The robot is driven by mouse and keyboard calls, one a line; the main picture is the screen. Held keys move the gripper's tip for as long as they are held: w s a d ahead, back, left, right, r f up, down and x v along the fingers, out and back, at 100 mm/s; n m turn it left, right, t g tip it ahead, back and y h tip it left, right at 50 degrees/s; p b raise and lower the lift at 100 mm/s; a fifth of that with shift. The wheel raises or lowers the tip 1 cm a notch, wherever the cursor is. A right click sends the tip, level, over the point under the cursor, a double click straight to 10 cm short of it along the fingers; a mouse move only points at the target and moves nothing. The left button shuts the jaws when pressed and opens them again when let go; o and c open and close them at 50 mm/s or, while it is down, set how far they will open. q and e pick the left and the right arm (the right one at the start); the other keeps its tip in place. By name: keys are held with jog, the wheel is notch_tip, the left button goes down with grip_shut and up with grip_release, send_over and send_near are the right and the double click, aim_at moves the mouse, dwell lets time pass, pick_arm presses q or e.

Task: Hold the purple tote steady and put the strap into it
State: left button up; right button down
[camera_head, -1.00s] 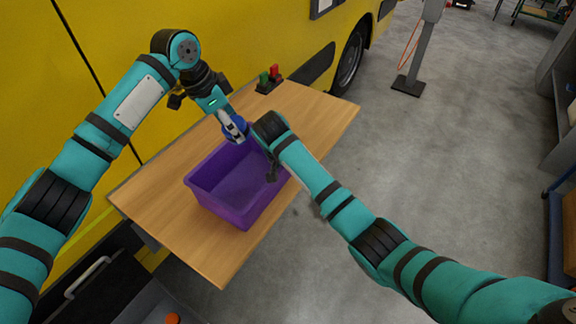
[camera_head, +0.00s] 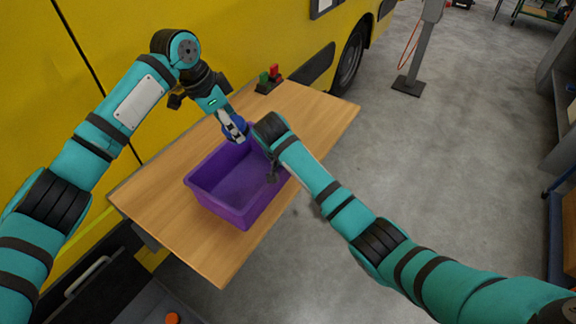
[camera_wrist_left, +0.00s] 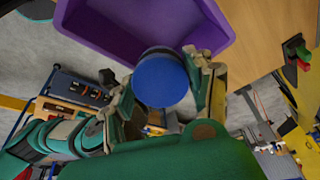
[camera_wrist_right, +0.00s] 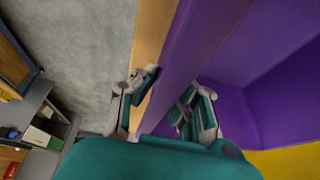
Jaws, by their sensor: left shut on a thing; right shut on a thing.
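The purple tote (camera_head: 240,213) stands upright on the wooden table (camera_head: 190,236), and the part of its inside that I can see is empty. The strap is a round blue roll (camera_wrist_left: 161,80), seen between the fingers of my left gripper (camera_wrist_left: 165,88) in the left wrist view. My left gripper is shut on the strap and holds it at the tote's far side; the head view shows only a little blue there. My right gripper (camera_wrist_right: 168,98) is shut on the tote's wall, one finger outside and one inside. In the head view the right arm partly hides this grip.
A small black holder with a green piece (camera_head: 265,78) and a red piece (camera_head: 274,71) stands at the table's far edge. The yellow vehicle (camera_head: 250,40) borders the table on the left. Bare concrete floor (camera_head: 400,165) lies to the right. The table's near part is clear.

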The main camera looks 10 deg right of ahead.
pick_arm(q)
notch_tip(320, 180, down, 13)
dwell(1.5)
jog(key=o, duration=1.4)
jog(key=v, duration=1.2)
pick_arm(e)
jog(key=c, duration=1.4)
grip_release()
